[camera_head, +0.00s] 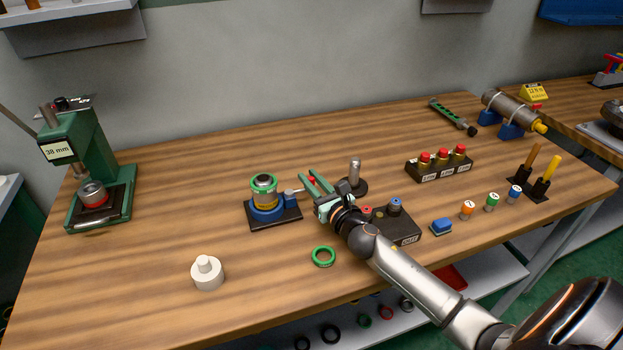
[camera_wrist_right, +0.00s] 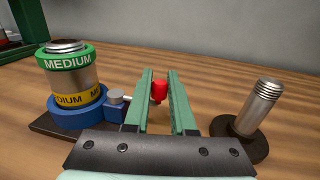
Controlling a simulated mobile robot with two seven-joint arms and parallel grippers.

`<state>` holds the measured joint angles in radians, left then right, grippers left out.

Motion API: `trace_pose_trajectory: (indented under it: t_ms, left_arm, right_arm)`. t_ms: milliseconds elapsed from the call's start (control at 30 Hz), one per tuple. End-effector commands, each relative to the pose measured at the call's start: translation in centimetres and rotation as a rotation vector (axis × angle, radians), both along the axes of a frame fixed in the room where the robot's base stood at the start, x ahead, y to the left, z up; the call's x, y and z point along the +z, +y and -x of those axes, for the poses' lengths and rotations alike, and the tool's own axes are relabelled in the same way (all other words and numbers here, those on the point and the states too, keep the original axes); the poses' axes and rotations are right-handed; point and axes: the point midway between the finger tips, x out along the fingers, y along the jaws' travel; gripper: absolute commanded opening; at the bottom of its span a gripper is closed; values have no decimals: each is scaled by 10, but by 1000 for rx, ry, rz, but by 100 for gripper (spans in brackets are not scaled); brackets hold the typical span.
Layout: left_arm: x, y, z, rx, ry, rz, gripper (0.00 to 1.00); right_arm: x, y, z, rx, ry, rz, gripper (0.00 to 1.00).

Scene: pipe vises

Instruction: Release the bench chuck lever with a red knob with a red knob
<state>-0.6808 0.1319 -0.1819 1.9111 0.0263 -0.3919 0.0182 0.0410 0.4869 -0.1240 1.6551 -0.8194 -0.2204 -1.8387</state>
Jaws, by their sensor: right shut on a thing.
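The bench chuck (camera_head: 267,208) is a blue ring on a dark base plate, with a pale lever (camera_head: 293,191) reaching out to its right. A cylinder with a green MEDIUM band (camera_wrist_right: 68,63) and a yellow band stands upright in the blue ring (camera_wrist_right: 78,113). The lever's red knob (camera_wrist_right: 160,89) sits between the green fingers of my right gripper (camera_head: 309,183), which is shut on it. Part of the lever is hidden behind the near finger. My left gripper is not in view.
A threaded metal post (camera_head: 355,174) on a round dark base stands just right of the gripper. A black box (camera_head: 398,228), a green ring (camera_head: 323,256) and a white stepped part (camera_head: 207,273) are nearby. A green press (camera_head: 96,170) stands at far left. The front-left table is mostly clear.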

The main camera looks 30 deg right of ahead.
Motion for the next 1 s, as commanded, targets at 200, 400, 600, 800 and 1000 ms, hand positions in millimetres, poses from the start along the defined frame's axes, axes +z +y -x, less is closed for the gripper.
trace_pose_trajectory:
  t_ms: [200, 400, 600, 800, 1000]
  left_arm:
    - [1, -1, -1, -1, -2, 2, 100]
    - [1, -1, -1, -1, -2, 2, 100]
    - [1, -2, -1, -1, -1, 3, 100]
    - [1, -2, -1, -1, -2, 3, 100]
    - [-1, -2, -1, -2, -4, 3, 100]
  right_arm:
    - [1, 0, 0, -1, -2, 0, 39]
    - [1, 0, 0, -2, -1, 0, 53]
    - [0, 0, 1, -2, -1, 0, 53]
    - [-1, 1, 18, -1, 2, 1, 53]
    - [-2, 3, 53, -1, 3, 1, 53]
